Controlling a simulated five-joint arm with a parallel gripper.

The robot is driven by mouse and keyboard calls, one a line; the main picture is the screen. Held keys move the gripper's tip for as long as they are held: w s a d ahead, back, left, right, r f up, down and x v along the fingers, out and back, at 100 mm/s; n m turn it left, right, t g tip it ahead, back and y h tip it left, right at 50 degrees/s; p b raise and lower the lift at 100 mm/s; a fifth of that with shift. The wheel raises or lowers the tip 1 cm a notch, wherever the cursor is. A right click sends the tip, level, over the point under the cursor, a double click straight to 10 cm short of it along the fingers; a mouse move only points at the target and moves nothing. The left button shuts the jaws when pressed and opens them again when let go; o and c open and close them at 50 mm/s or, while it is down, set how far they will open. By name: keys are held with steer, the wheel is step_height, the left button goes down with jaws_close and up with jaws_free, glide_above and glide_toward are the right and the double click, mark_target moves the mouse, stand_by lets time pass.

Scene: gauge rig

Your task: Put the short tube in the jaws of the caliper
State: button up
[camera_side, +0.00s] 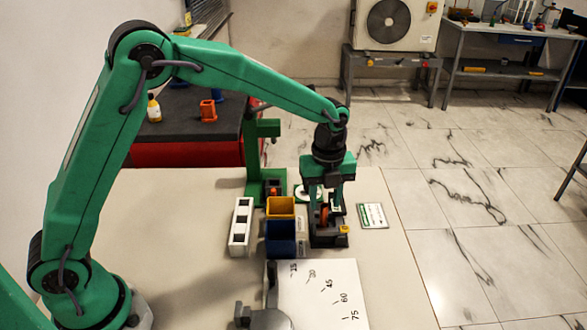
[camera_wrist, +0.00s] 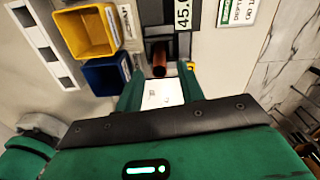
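The caliper (camera_side: 330,240) is a dark device on the table under my gripper; its display reading 45.0 (camera_wrist: 182,14) shows at the top of the wrist view. A copper-brown tube (camera_wrist: 159,58) stands between the fingers in the wrist view, with a gap to each finger. It shows as an orange piece (camera_side: 323,215) in the side view, at the caliper. I cannot tell whether it touches both jaws. My gripper (camera_wrist: 157,72) is open, fingers pointing down around the tube (camera_side: 327,208). The fingers partly hide the caliper jaws.
A yellow bin (camera_side: 281,207), a blue bin (camera_side: 281,240) and a white slotted block (camera_side: 240,227) stand left of the caliper. A small printed card (camera_side: 372,216) lies right of it. A white angle sheet (camera_side: 320,290) lies in front. A green post (camera_side: 251,150) stands behind.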

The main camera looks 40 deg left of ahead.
step_height(320, 180, up, 7)
steer(key=shift+f, duration=0.1)
stand_by(0.3)
stand_by(0.4)
steer(key=shift+s+a+r, duration=0.2)
steer(key=shift+a+r, duration=0.05)
steer(key=shift+r, duration=0.1)
steer(key=s+a+r+n+t, duration=0.2)
steer(key=s+a+r+n, duration=0.3)
steer(key=s+n, duration=0.4)
steer(key=s+a+r+n+t, duration=0.2)
steer(key=s+a+r+n, duration=0.3)
steer(key=s+n, duration=0.3)
steer(key=s+a+f+n+t, duration=0.1)
steer(key=s+a+f+n, duration=0.1)
steer(key=s+n, duration=0.6)
steer(key=shift+s+a+f+t, duration=0.3)
steer(key=shift+a+f, duration=0.05)
steer(key=shift+f, duration=0.05)
